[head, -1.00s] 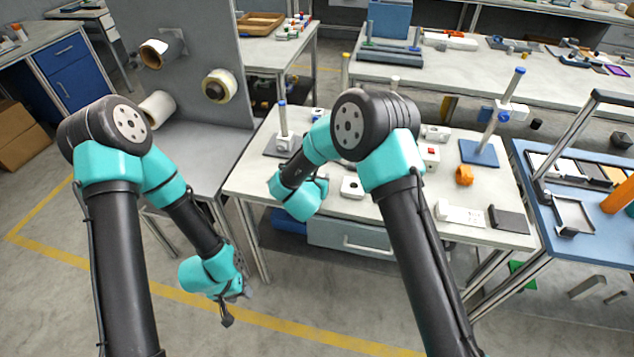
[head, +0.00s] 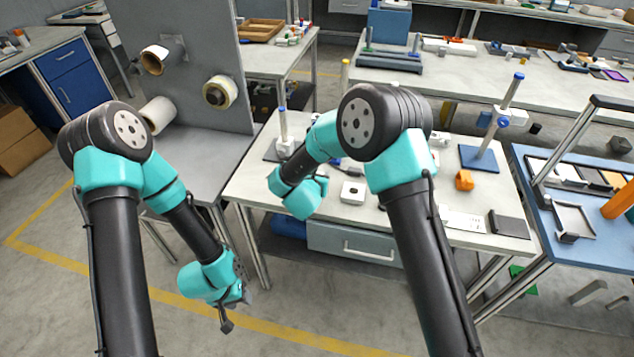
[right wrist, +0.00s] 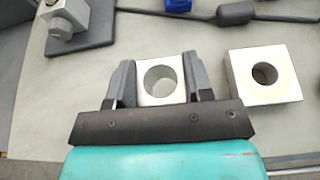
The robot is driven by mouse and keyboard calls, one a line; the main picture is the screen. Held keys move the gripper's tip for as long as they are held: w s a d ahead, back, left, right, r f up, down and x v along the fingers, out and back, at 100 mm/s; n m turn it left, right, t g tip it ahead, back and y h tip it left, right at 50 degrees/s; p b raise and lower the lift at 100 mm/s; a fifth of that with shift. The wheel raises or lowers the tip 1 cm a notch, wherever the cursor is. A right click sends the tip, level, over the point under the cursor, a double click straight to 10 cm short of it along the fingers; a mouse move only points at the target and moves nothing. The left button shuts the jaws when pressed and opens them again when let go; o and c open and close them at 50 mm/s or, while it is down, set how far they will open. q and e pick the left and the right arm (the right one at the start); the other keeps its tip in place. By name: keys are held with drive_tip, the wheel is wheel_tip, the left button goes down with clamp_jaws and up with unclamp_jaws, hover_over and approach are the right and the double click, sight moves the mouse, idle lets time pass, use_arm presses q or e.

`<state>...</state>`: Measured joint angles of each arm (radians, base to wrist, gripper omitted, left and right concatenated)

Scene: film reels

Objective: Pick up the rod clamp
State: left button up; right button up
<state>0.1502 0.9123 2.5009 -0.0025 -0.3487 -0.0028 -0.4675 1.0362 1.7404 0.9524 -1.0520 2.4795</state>
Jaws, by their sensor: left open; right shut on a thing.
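A white block with a round hole, the rod clamp (right wrist: 161,89), sits between the two grey fingers of my right gripper (right wrist: 162,88) in the right wrist view. The fingers are shut on its sides. I cannot tell whether the clamp touches the table. A second white block with a hole (right wrist: 264,75) lies just to the right, apart from the fingers; it also shows in the head view (head: 352,192). My right gripper's fingers are hidden behind its own wrist in the head view. My left gripper (head: 238,308) is open and empty, low in front of the bench.
A rod stand (right wrist: 75,22) with a dark base is at the upper left of the wrist view. A blue cart (head: 560,215) stands at the right.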

drive_tip(key=s+r, duration=0.1)
drive_tip(key=s, duration=1.5)
drive_tip(key=shift+r, duration=0.35)
idle(0.6)
drive_tip(key=w+d+r, duration=0.3)
drive_tip(key=w+d, duration=0.1)
drive_tip(key=d, duration=0.6)
drive_tip(key=w+d+r, duration=0.3)
drive_tip(key=d, duration=0.7)
drive_tip(key=shift+w+d+r+m+h, duration=0.3)
drive_tip(key=shift+w+r+h, duration=0.05)
drive_tip(key=shift+h, duration=0.05)
drive_tip(key=s+a+f, duration=0.2)
drive_tip(key=a, duration=0.5)
drive_tip(key=s+a+f, duration=0.2)
drive_tip(key=s+a, duration=0.1)
drive_tip(key=a, duration=0.4)
drive_tip(key=s+a+f, duration=0.2)
drive_tip(key=a, duration=0.4)
drive_tip(key=shift+s+a+f+y, duration=0.35)
drive_tip(key=shift+a+y, duration=0.05)
